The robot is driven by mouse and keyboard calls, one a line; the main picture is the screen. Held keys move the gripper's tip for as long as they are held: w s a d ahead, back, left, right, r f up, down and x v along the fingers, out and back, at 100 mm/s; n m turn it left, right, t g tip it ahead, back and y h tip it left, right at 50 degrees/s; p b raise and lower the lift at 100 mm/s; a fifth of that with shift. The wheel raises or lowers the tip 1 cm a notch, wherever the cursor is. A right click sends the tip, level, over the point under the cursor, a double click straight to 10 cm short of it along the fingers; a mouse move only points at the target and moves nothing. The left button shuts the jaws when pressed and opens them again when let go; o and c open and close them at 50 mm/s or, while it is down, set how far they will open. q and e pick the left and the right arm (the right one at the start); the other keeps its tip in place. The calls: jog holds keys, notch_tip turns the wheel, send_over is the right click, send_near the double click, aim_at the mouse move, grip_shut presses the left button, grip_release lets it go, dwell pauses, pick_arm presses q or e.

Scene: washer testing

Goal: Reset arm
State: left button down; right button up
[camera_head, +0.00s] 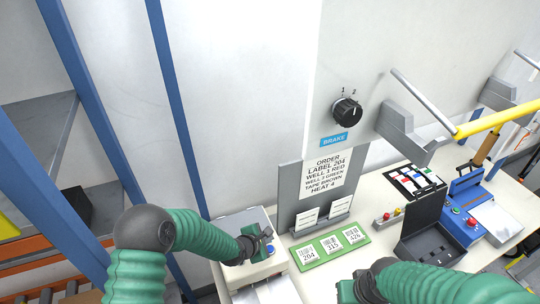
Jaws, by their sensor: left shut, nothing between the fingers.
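A green board with label cards (330,244) lies right of my left gripper. Behind it stands a grey panel with an order sheet (325,174). A brake knob (346,111) is above. A black open box (433,241) and a blue machine (463,226) stand right.

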pick_arm(q)
jog(key=s+a+m+b, duration=0.1)
jog(key=m+b, duration=0.1)
jog(key=s+a+f+m+y+b, duration=0.1)
jog(key=a+b, duration=0.1)
jog(key=shift+s+a+f+m+g, duration=0.15)
jog(key=shift+a+m+g, duration=0.15)
jog(key=shift+m+g, duration=0.1)
jog(key=s+a+m+b, duration=0.2)
jog(key=s+a+m+g+y+b, duration=0.1)
jog(key=s+a+m+b, duration=0.1)
jog(key=s+a+m, duration=0.1)
jog(key=s+a+m+y+b, duration=0.1)
jog(key=s+a+m+b, duration=0.1)
jog(key=shift+s+a+f+g, duration=0.25)
jog(key=shift+a+f+g, duration=0.05)
jog(key=shift+a+f, duration=0.1)
jog(key=s+a+m+g+y+b, duration=0.1)
jog(key=s+a+m+b, duration=0.2)
jog(key=s+m, duration=0.2)
jog(key=s+a+m+g+b, duration=0.1)
jog(key=s+a+m+b, duration=0.2)
jog(key=s, duration=0.8)
jog(key=shift+a+f+m+g+y, duration=0.25)
jog(key=shift+a+m+g+y, duration=0.15)
jog(key=shift+a+m, duration=0.45)
dwell(1.2)
